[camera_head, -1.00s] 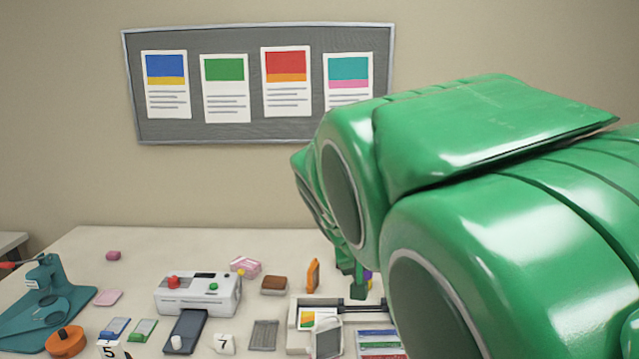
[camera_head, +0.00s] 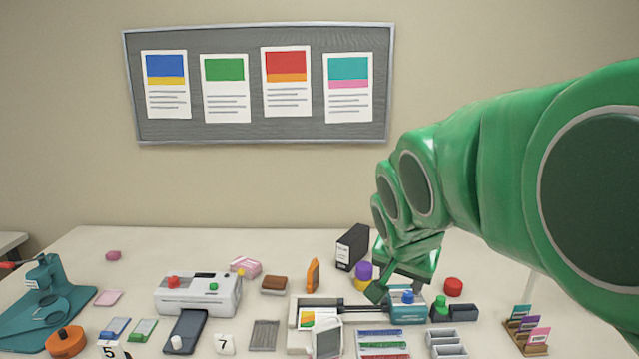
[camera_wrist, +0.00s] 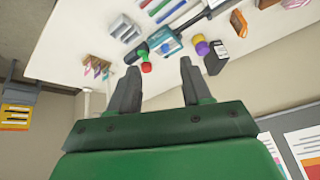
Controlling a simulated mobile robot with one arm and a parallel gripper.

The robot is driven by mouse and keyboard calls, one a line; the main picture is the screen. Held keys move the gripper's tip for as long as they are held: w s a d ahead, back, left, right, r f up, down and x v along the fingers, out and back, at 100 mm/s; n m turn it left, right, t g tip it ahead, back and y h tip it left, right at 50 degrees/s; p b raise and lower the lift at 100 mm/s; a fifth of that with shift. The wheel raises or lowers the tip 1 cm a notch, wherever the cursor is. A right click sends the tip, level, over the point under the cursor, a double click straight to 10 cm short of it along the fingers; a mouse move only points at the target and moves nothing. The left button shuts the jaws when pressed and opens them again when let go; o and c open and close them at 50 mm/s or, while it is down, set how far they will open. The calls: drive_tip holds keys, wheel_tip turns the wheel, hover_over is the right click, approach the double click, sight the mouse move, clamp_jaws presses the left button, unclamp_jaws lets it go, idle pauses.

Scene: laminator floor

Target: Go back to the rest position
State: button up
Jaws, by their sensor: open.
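My gripper shows in the wrist view (camera_wrist: 158,85), with its two dark fingers spread apart and nothing between them. In the head view my green arm reaches in from the right, and its end (camera_head: 385,287) hangs above the right part of the table, near the teal device (camera_head: 407,312). How high it is above the table is hard to tell. In the wrist view the table appears tilted, with the red-topped (camera_wrist: 146,67) and green items beyond the fingertips, apart from them.
The white table (camera_head: 180,250) holds a laminator (camera_head: 198,293), a black box file (camera_head: 352,247), an orange item (camera_head: 313,275), grey trays (camera_head: 446,338) and a card rack (camera_head: 528,335). A poster board (camera_head: 258,125) hangs on the wall. The air left of my arm is clear.

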drive_tip(key=s+f+n+g, duration=0.2)
drive_tip(key=s+f, duration=0.3)
drive_tip(key=s, duration=0.8)
drive_tip(key=s+f+n+g+y, duration=0.1)
drive_tip(key=s+f+n+g, duration=0.2)
drive_tip(key=s, duration=1)
wheel_tip(320, 180, down, 3)
drive_tip(key=shift+d+f+g, duration=0.1)
drive_tip(key=shift+d+g, duration=0.3)
drive_tip(key=shift+g, duration=0.7)
